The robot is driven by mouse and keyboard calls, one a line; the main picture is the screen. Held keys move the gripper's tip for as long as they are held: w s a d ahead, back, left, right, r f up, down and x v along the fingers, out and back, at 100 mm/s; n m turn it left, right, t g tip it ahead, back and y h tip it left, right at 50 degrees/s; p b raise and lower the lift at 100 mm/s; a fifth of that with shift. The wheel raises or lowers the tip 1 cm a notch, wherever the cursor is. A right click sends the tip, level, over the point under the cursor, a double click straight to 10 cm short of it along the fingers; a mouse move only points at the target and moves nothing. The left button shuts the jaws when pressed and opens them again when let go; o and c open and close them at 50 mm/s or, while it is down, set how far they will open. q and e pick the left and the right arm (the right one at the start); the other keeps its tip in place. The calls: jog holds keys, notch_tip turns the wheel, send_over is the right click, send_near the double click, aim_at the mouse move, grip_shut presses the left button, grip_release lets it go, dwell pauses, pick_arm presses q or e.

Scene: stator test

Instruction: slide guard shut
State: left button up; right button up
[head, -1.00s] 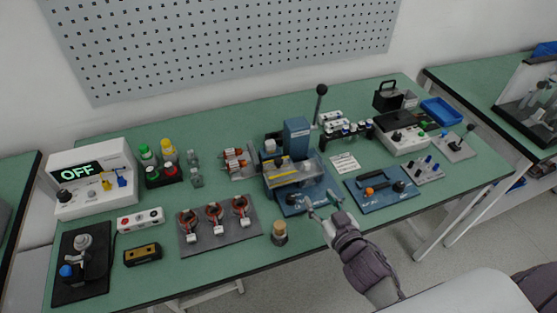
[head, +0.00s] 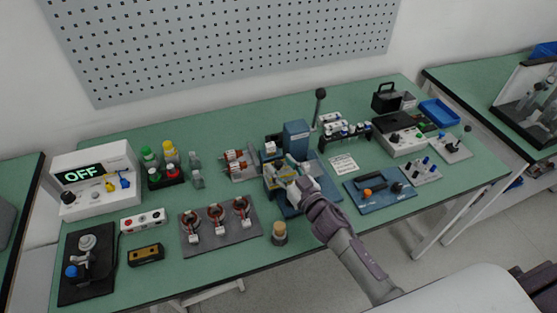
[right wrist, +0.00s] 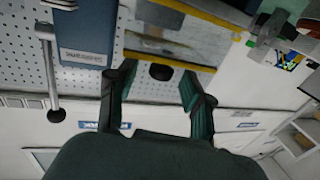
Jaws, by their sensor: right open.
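The guard, a clear panel with yellow edge strips, shows in the right wrist view (right wrist: 215,45). It is on the front of a blue press (head: 296,136) at the middle of the bench. My right gripper (right wrist: 158,75) is open, with its two dark fingers just at the panel's lower edge. A round black knob (right wrist: 160,72) shows between the fingertips; they do not clearly touch it. In the head view my right gripper (head: 293,182) covers much of the guard, so how far it is slid is hidden. My left gripper is not in view.
A lever with a black ball (head: 320,93) rises behind the press. A blue switch panel (head: 380,190) is at right, a grey mat with several stators (head: 220,246) at left. A small wooden-topped jar (head: 279,235) stands near the front edge.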

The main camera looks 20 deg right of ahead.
jog(key=shift+x, duration=0.95)
grip_shut()
